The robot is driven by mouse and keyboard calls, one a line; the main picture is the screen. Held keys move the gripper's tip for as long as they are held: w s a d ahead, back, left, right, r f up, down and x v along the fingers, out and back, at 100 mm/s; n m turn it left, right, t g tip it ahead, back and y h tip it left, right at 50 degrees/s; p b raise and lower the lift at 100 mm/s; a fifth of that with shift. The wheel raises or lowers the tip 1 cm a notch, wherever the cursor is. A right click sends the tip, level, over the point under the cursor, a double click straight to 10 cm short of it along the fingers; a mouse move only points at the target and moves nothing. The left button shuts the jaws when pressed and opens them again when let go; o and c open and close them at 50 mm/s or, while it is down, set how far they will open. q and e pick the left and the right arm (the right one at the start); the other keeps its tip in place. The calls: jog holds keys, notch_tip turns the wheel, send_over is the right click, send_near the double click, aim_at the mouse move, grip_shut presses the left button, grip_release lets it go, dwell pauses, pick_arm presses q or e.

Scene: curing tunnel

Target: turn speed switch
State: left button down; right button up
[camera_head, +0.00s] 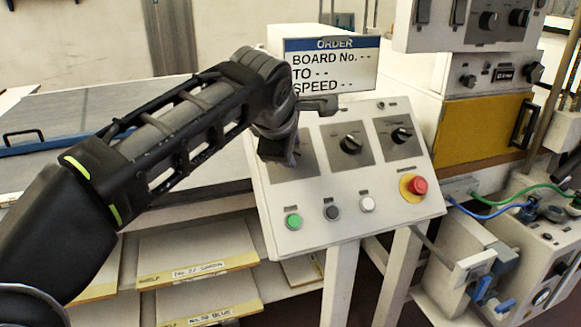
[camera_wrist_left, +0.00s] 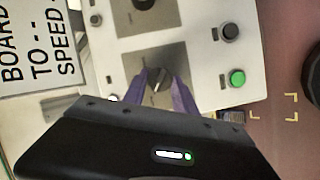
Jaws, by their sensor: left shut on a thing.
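The sloped control panel (camera_head: 272,225) has three black rotary switches in its upper row. My left gripper (camera_head: 285,163) is at the leftmost one, which it hides in the head view. In the left wrist view, the purple fingers of that gripper (camera_wrist_left: 160,92) are shut on this leftmost rotary switch (camera_wrist_left: 158,79). Its pointer is slightly tilted. The middle switch (camera_head: 350,145) and the right switch (camera_head: 401,134) are free. The small labels are too small to read, so I cannot tell which one is marked speed. My right gripper is not in view.
An order sign (camera_head: 331,66) behind the panel reads "BOARD No. - -, TO - -, SPEED - -". Below the switches are a green button (camera_head: 293,221), a black button (camera_head: 331,212), a white button (camera_head: 367,204) and a red emergency stop (camera_head: 417,186). Labelled shelf boards (camera_head: 205,294) lie lower left.

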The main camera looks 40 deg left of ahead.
pick_arm(q)
jog(key=shift+n+b, duration=0.55)
jog(key=shift+n, duration=0.05)
jog(key=c, duration=1)
grip_release()
jog(key=shift+s, duration=0.1)
jog(key=v, duration=0.7)
jog(key=shift+s+d+r, duration=0.15)
jog(key=shift+s, duration=0.15)
